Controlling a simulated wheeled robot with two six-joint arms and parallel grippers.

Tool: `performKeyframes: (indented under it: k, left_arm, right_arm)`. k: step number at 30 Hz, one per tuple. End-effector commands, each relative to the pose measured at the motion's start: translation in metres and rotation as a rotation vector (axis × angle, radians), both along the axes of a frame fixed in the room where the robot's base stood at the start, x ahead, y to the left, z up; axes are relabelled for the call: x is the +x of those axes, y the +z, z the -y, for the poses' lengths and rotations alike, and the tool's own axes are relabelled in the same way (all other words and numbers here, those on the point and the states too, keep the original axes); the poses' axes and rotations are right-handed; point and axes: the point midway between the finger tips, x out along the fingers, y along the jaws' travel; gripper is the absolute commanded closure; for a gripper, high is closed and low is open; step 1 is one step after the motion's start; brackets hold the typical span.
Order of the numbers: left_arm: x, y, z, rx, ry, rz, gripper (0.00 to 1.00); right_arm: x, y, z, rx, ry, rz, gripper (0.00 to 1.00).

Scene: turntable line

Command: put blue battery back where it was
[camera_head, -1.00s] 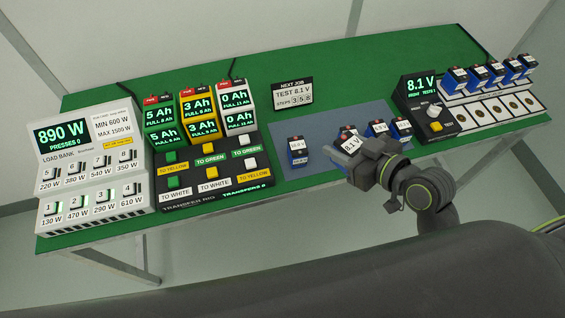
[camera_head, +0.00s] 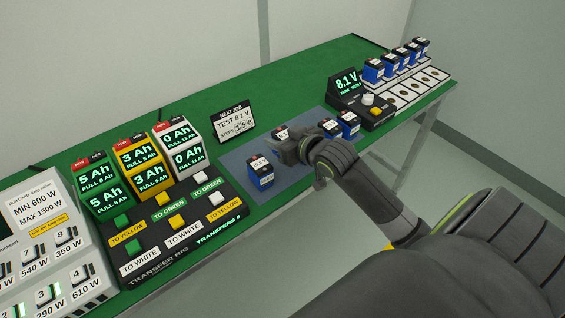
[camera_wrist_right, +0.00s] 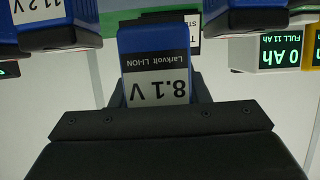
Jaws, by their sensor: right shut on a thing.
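My right gripper (camera_head: 287,146) is shut on a blue battery labelled 8.1 V (camera_head: 281,132), over the grey mat (camera_head: 232,163). The held battery fills the middle of the right wrist view (camera_wrist_right: 155,60), its label upside down there. The gripper hides most of it in the head view, and I cannot tell whether it touches the mat. One blue battery (camera_head: 261,174) stands on the mat to the left of the gripper. Two more blue batteries, a nearer one (camera_head: 350,127) and one beside it (camera_head: 329,128), stand to its right. My left gripper is not in view.
The tester (camera_head: 345,88) reads 8.1 V. Behind it is a white rack (camera_head: 415,90) with several blue batteries (camera_head: 373,71). A sign (camera_head: 232,122) reads TEST 8.1 V, steps 3 5 8. The transfer rig (camera_head: 190,235) and load bank (camera_head: 45,215) are at left. Green table is free behind the mat.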

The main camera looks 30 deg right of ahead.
Motion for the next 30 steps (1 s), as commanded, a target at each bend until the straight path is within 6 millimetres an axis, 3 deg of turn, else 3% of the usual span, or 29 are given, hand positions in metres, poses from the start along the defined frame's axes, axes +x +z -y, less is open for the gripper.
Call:
performKeyframes:
  k: [3, 8, 15, 26, 27, 30]
  left_arm:
    - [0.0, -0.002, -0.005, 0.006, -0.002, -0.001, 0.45]
    - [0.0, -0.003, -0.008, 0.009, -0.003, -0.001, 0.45]
    - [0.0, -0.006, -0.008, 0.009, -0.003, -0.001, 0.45]
    - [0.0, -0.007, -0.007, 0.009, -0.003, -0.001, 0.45]
    - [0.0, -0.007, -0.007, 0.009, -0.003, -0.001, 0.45]
    - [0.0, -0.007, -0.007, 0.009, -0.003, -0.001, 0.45]
  right_arm:
    - [0.0, -0.019, -0.001, 0.001, 0.001, 0.002, 0.91]
    - [0.0, -0.029, -0.001, 0.0, 0.001, 0.003, 0.91]
    - [-0.001, -0.061, -0.001, 0.001, 0.001, 0.002, 0.91]
    - [0.0, -0.065, -0.001, -0.001, 0.002, 0.004, 0.91]
    - [-0.001, -0.065, -0.001, -0.001, 0.002, 0.001, 0.54]
    - [-0.001, -0.065, -0.001, -0.001, 0.002, 0.001, 0.49]
